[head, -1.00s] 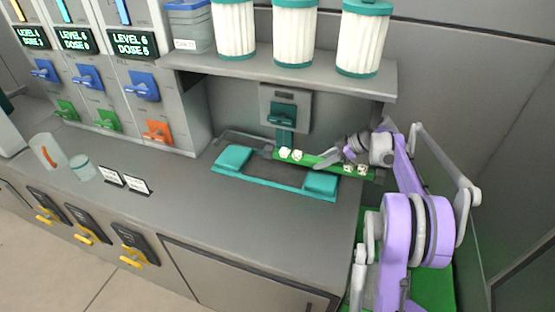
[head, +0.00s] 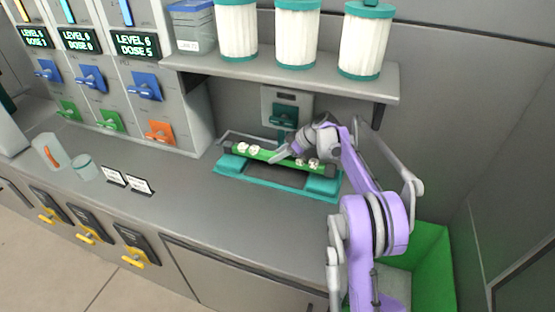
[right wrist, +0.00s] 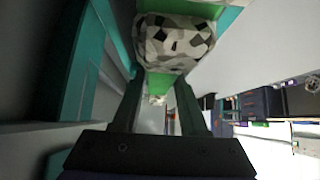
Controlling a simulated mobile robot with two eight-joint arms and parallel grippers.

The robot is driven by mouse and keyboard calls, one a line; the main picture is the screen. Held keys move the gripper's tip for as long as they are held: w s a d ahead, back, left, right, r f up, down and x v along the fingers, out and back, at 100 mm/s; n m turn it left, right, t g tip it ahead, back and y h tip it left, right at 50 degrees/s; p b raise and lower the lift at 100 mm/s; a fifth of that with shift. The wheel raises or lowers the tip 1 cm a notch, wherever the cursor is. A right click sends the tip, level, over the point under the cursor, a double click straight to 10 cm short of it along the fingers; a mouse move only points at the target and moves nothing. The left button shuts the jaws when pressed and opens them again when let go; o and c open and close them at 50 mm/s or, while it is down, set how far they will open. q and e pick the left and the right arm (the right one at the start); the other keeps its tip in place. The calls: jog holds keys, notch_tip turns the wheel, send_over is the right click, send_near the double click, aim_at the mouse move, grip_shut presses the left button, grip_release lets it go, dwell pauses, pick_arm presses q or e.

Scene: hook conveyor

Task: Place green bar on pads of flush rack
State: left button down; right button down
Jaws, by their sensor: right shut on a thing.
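The green bar (head: 270,156) has dark ends and white speckled knobs. In the head view it lies lengthwise over the teal flush rack (head: 271,184), its ends over the left pad (head: 230,164) and right pad (head: 323,186). I cannot tell whether it touches the pads. My right gripper (head: 284,155) is shut on the bar near its middle. In the right wrist view the bar (right wrist: 160,84) runs between the fingers, with a speckled knob (right wrist: 172,44) close to the camera. My left gripper is not in view.
A wall box with a teal lever (head: 284,115) stands behind the rack. A shelf (head: 290,79) with white canisters (head: 296,35) overhangs it. Dispensers with coloured levers (head: 146,86) stand at left. A green bin (head: 433,262) is at right.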

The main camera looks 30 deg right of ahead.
aim_at(301, 162)
jog(key=shift+f, duration=0.95)
jog(key=shift+c, duration=2.2)
grip_release()
jog(key=v, duration=1.2)
jog(key=shift+s+r+p, duration=0.1)
jog(key=shift+p, duration=0.2)
